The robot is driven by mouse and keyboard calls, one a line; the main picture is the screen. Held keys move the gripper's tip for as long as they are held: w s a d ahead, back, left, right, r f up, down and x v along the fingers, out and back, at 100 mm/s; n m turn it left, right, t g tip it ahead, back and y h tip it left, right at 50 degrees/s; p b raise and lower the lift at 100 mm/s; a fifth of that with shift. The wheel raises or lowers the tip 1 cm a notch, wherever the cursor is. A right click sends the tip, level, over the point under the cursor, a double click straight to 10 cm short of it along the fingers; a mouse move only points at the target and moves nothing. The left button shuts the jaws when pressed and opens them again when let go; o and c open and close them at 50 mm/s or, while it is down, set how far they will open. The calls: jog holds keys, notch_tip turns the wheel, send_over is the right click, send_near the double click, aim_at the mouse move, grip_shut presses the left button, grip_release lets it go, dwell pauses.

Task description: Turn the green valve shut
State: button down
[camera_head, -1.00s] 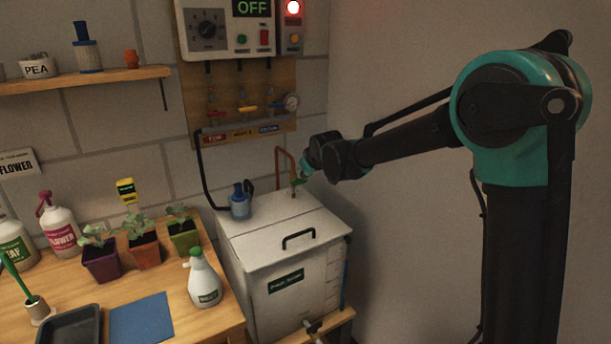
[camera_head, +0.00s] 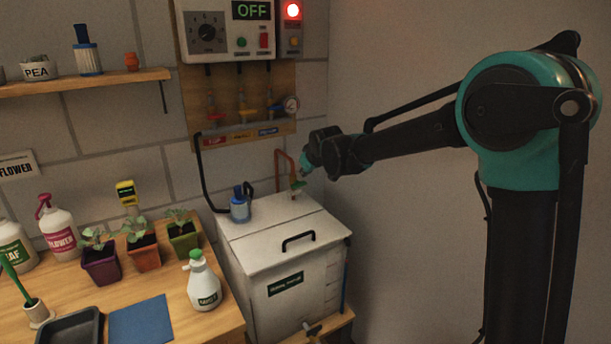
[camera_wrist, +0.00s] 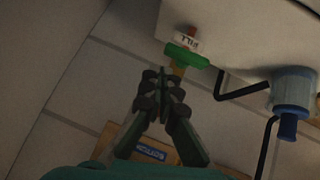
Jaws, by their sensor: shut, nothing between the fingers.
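The green valve (camera_head: 297,184) sits on the pipe at the back of the white tank's lid (camera_head: 270,217). In the wrist view its green handle (camera_wrist: 187,56) lies as a slightly slanted bar, with a white FILL tag (camera_wrist: 187,40) beside it and a bit of yellow below. My gripper (camera_wrist: 163,78) is shut and empty, its fingertips close beside the left end of the handle in that view. I cannot tell whether they touch it. In the head view my gripper (camera_head: 303,173) is small and dim, just above and right of the valve.
A blue-topped pump (camera_head: 240,204) with a black hose stands on the tank's left. A copper pipe (camera_head: 278,165) rises behind the valve. A board with red, yellow and blue valves (camera_head: 247,113) hangs above. A plain wall is at the right.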

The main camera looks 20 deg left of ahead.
jog(key=s+d+r, duration=0.5)
jog(key=d+r, duration=0.1)
jog(key=r, duration=0.4)
jog(key=s+d+f+m+h, duration=0.15)
jog(key=d+f, duration=0.25)
jog(key=d, duration=0.4)
jog(key=s+d+f+m+g+h, duration=0.15)
jog(key=d+f, duration=0.25)
jog(key=d, duration=0.5)
jog(key=s+d+f+m+t, duration=0.1)
jog(key=s+d+f+m, duration=0.1)
jog(key=d+f, duration=0.45)
jog(key=s+d+f+m+g+h, duration=0.1)
jog(key=s+d+f+m, duration=0.2)
jog(key=s+d+f, duration=0.3)
jog(key=s+d+f+m+g+h, duration=0.1)
jog(key=s+d+f+m+g, duration=0.1)
jog(key=s+d+f, duration=0.5)
jog(key=s+d+m, duration=0.1)
jog(key=s+d, duration=0.5)
jog(key=s, duration=0.1)
jog(key=shift+d+f+h, duration=0.25)
jog(key=shift+h, duration=0.05)
